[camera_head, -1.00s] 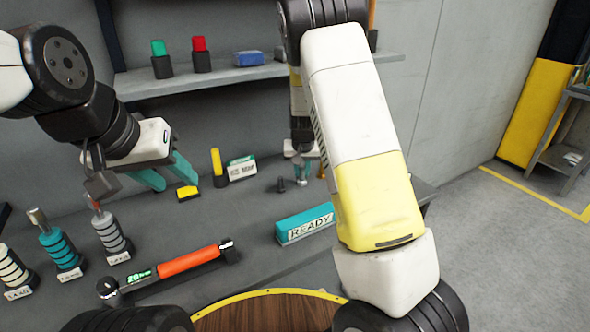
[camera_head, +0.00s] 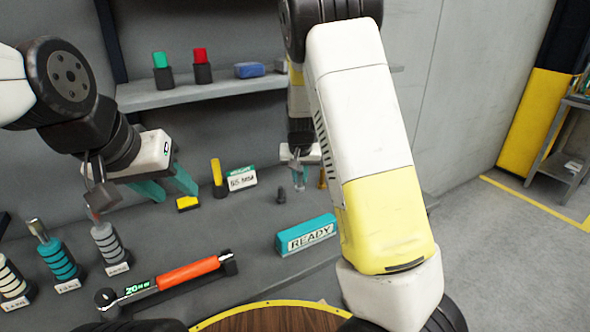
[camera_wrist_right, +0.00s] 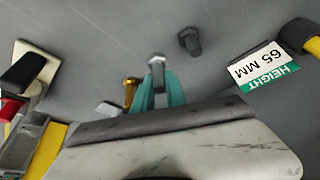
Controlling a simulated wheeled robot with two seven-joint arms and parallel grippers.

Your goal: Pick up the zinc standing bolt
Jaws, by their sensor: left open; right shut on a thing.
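The silver zinc bolt (camera_wrist_right: 156,61) stands upright between the teal fingers of my right gripper (camera_wrist_right: 157,92), its hex head showing at the fingertips. In the head view my right gripper (camera_head: 299,180) is small and partly beside my own arm, low over the bench. My right gripper is shut on the zinc bolt; I cannot tell whether its foot touches the bench. A dark bolt (camera_wrist_right: 190,42) stands apart from it, also in the head view (camera_head: 281,195). A brass bolt (camera_wrist_right: 130,92) is on the other side.
A sign reading 65 MM (camera_wrist_right: 260,66) stands near the bolts. A teal READY block (camera_head: 306,234) lies in front. A yellow block (camera_head: 187,203), an orange torque wrench (camera_head: 185,273) and several ringed cylinders (camera_head: 60,256) are on the bench. A shelf (camera_head: 225,91) runs behind.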

